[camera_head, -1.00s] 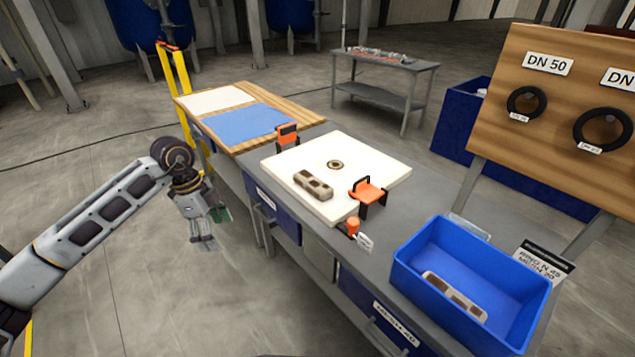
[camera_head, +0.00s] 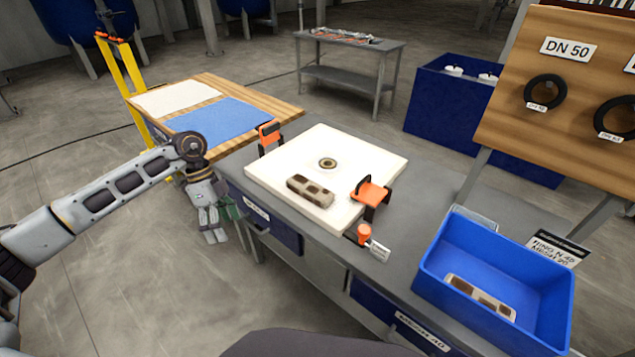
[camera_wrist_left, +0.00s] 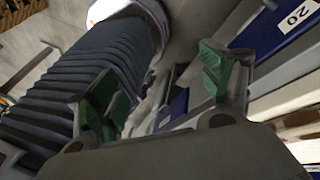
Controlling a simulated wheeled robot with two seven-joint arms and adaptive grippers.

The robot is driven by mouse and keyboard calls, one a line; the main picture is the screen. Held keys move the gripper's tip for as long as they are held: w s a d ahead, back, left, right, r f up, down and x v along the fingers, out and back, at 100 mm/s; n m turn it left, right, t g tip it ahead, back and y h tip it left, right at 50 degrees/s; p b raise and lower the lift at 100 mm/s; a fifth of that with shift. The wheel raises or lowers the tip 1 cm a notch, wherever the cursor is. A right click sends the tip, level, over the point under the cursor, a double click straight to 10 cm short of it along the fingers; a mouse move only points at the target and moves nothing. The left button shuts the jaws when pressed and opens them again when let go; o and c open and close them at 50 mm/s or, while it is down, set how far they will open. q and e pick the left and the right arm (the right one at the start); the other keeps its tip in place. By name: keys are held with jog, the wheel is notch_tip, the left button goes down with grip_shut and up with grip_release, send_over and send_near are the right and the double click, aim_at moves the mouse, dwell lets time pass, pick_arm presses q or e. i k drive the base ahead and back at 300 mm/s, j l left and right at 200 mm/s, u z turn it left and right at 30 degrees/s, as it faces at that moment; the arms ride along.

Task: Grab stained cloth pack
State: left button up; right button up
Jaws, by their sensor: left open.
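A stained cloth pack (camera_head: 311,191), grey-beige with brown patches, lies on the white filter plate (camera_head: 270,182), near a round hole. A similar stained pack (camera_head: 480,297) lies inside the blue bin (camera_head: 437,270) at the lower right. My left gripper (camera_head: 215,236) hangs fingers down beside the bench's left front edge, lower than the plate and well apart from both packs. In the left wrist view my left gripper (camera_wrist_left: 162,95) is open and empty, with green finger pads; no pack shows there. My right gripper is not in view.
Orange clamps (camera_head: 371,193) and (camera_head: 269,137) stand at the plate's edges, with an orange knob (camera_head: 364,233) in front. A wooden-topped table (camera_head: 280,108) with white and blue cloths adjoins the bench. A board with black rings (camera_head: 545,92) rises at right.

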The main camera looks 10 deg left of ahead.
aim_at(320, 196)
jog(key=i+j+z, duration=0.15)
jog(key=j+z, duration=0.2)
jog(key=j, duration=0.15)
jog(key=i+j+z, duration=0.1)
jog(key=j+z, duration=0.25)
jog(key=j, duration=0.2)
jog(key=j+z, duration=0.3)
jog(key=j, duration=0.2)
